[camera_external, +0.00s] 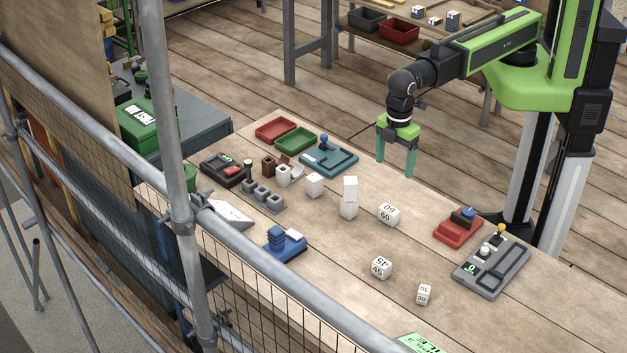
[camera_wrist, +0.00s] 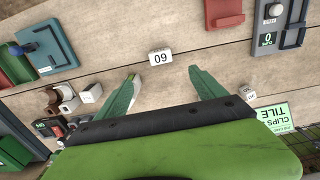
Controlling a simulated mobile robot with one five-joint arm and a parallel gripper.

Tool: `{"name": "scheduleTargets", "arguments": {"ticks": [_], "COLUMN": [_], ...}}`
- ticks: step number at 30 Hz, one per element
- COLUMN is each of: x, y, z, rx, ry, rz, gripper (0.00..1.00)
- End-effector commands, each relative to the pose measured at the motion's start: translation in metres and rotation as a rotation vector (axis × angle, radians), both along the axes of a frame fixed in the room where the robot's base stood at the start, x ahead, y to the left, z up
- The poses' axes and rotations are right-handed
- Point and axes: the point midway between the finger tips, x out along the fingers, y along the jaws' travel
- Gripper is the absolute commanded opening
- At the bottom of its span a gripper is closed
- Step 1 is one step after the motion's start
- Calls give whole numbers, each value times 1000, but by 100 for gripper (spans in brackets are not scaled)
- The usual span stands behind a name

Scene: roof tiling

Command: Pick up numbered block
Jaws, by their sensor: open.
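Three white numbered blocks stand on the wooden table: the 60 block (camera_external: 388,213), the 45 block (camera_external: 380,267) and the smaller 30 block (camera_external: 424,294). My gripper (camera_external: 395,168) is open and empty, pointing down above the table, up and behind the 60 block in the external view. In the wrist view, the 60 block (camera_wrist: 160,57) lies just beyond the fingertips of my gripper (camera_wrist: 163,75), between their lines and apart from both. The other numbered blocks (camera_wrist: 247,92) show small at the right, partly cut off by my gripper body.
A tall white block (camera_external: 349,198) and a white cube (camera_external: 314,185) stand left of the 60 block. A red device (camera_external: 458,228) and a grey panel (camera_external: 490,265) lie right. Red (camera_external: 275,130) and green (camera_external: 295,139) trays lie at the far end. Bare wood surrounds the 60 block.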

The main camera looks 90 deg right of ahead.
Motion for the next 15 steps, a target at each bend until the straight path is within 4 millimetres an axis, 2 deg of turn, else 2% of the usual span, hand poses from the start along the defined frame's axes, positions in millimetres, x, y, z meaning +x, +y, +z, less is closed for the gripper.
{"name": "scheduleTargets", "arguments": {"ticks": [5, 15], "x": [1, 1], "y": [-1, -1], "z": [-12, -81], "rx": [0, 0], "ry": [0, 0], "rz": [-2, -3], "gripper": [80, 80]}}
